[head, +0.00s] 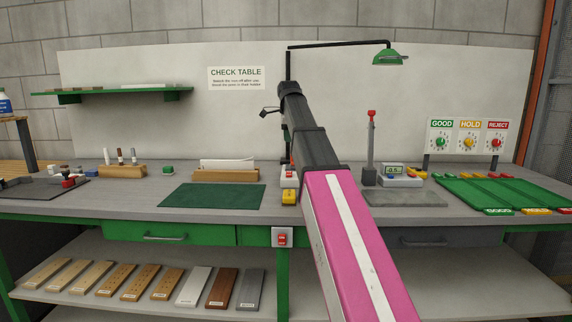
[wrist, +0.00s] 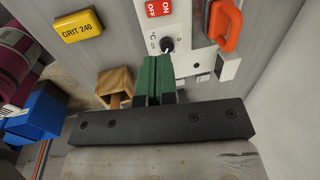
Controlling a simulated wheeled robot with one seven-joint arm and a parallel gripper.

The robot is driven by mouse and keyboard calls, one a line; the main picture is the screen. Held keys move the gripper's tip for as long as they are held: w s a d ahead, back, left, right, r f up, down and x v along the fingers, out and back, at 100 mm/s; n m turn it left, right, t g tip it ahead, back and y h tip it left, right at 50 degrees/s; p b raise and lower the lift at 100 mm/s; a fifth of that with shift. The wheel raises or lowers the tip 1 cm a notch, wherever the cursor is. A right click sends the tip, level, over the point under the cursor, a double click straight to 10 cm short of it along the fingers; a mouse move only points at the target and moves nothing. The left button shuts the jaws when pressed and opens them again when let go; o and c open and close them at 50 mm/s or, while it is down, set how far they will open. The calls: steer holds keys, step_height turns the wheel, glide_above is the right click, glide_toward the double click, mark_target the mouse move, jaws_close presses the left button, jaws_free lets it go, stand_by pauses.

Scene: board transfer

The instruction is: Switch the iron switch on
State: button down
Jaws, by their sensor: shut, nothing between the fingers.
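A red rocker switch (wrist: 158,8) marked OFF and ON is on a white panel (wrist: 182,30) at the top of the wrist view. Which side is pressed cannot be told. A black knob (wrist: 167,44) marked °C sits just below it. An orange handle (wrist: 231,25), apparently the iron's, is to the right. My gripper (wrist: 158,60) has its green fingers shut together, empty, just below the knob in the picture; contact cannot be told. In the head view a white and red unit (head: 289,175) stands on the bench, partly behind my arm.
A yellow GRIT 240 block (wrist: 79,26) and a wooden holder (wrist: 114,86) lie left of my fingers. Another red switch (head: 282,238) is on the bench front. A green mat (head: 212,195) lies to the left, and a grey post with a red top (head: 370,150) stands to the right.

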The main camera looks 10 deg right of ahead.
mark_target(289, 172)
steer(key=shift+w+r, duration=0.3)
steer(key=shift+w, duration=0.05)
steer(key=f, duration=0.4)
steer(key=w+f, duration=0.1)
steer(key=f, duration=0.7)
steer(key=shift+w+d, duration=0.2)
steer(key=shift+w, duration=0.15)
steer(key=shift+w+f, duration=0.2)
steer(key=shift+f, duration=0.8)
steer(key=shift+w+f, duration=0.15)
steer(key=shift+f, duration=0.15)
steer(key=shift+s, duration=0.2)
